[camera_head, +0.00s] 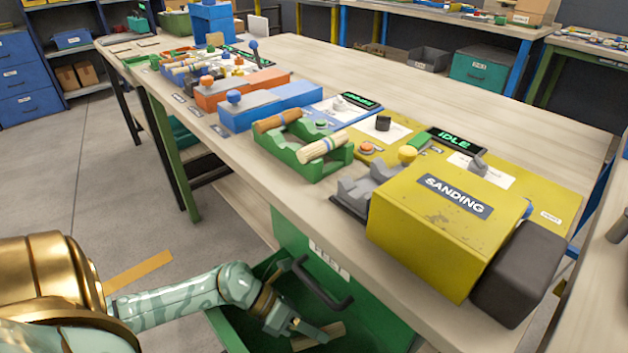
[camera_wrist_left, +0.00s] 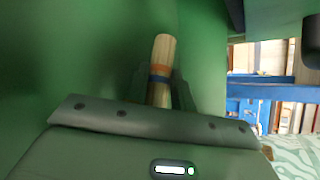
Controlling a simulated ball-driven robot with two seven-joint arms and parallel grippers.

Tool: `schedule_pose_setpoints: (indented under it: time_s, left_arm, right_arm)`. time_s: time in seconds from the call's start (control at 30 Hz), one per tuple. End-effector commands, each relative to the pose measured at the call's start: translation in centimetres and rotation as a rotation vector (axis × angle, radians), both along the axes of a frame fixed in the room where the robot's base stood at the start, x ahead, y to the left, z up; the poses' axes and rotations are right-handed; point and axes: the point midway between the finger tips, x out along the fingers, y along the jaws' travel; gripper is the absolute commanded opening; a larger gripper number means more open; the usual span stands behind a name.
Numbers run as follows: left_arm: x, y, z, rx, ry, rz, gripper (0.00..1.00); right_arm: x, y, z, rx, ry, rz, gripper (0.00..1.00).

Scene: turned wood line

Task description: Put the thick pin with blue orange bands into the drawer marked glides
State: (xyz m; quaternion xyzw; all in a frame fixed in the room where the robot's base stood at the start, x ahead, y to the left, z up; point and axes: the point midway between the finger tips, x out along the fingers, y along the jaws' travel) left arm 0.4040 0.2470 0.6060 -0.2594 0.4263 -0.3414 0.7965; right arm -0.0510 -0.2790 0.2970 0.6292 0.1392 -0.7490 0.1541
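A pale wooden pin with an orange and a blue band (camera_wrist_left: 161,62) is between the fingers of my left gripper (camera_wrist_left: 163,92) in the left wrist view. The fingers look closed against its sides. In the head view my left gripper (camera_head: 302,331) is down inside an open green drawer (camera_head: 370,309) under the bench, with the pale pin (camera_head: 322,338) at its fingertips. Whether the pin touches the drawer floor is unclear. My right gripper is not in view.
Above, a green rack (camera_head: 312,165) holds a brown pin (camera_head: 277,121) and a pale banded pin (camera_head: 322,147). A yellow sanding machine (camera_head: 430,235) stands to the right.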

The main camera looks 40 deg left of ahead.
Motion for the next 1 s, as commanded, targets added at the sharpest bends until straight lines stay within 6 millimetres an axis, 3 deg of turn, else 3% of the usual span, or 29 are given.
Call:
schedule_pose_setpoints:
  time_s: [0.03,0.1,0.37,0.5,0.8,1.0]
  left_arm:
    - [-0.2,-0.1,-0.2,-0.002,0.006,0.000,0.36]
    - [-0.2,-0.1,-0.2,-0.002,0.006,0.000,0.47]
    - [-0.2,-0.1,-0.2,-0.004,0.007,0.000,0.47]
    - [-0.2,-0.2,1.6,-0.004,0.001,0.001,0.47]
    - [-3.1,5.6,5.2,0.001,0.003,0.002,0.47]
    - [-4.5,8.3,6.8,-0.001,0.003,0.001,0.47]
  right_arm:
    - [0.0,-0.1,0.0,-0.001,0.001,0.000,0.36]
    - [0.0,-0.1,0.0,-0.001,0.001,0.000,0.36]
    - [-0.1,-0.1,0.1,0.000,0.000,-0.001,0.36]
    - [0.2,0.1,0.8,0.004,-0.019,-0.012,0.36]
    - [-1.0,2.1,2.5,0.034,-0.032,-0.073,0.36]
    - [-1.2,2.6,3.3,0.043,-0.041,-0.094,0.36]
